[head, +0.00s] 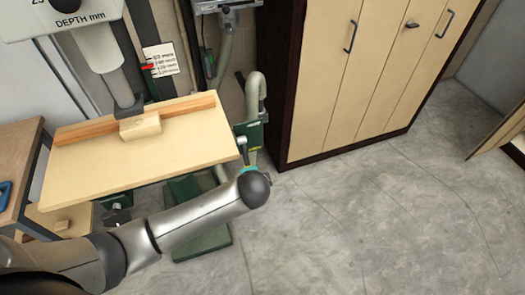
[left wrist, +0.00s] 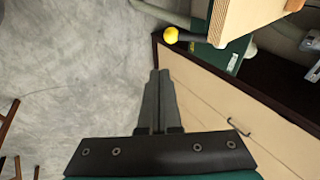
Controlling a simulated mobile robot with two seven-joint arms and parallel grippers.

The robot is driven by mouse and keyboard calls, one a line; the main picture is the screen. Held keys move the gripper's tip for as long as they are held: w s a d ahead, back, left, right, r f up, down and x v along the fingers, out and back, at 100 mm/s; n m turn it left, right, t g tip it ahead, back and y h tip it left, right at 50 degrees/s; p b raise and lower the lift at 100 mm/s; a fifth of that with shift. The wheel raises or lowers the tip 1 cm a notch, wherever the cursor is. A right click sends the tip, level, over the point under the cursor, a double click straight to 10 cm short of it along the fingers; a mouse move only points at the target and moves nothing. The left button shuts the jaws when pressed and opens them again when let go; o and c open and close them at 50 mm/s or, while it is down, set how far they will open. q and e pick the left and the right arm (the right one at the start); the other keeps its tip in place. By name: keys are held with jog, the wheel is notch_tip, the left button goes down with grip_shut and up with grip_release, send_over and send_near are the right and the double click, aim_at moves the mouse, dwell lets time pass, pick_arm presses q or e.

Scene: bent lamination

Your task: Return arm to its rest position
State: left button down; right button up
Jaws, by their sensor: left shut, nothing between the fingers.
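My left arm (head: 195,222) reaches in from the lower left of the head view, in front of the drill press table, and ends in a dark rounded joint. My left gripper lies beyond that joint, and its fingers cannot be made out clearly there. In the left wrist view the left gripper (left wrist: 158,74) shows two dark fingers together, shut and empty. They appear over the grey floor beside the cabinet's edge, with nothing seen touching them. My right arm and gripper are in neither view.
The drill press table (head: 85,178) carries a wooden fence (head: 85,131) and a small wooden block (head: 140,127). A tall cabinet (head: 345,85) stands right of it. A workbench (head: 18,150) is at the left. The floor (head: 390,225) at right is clear.

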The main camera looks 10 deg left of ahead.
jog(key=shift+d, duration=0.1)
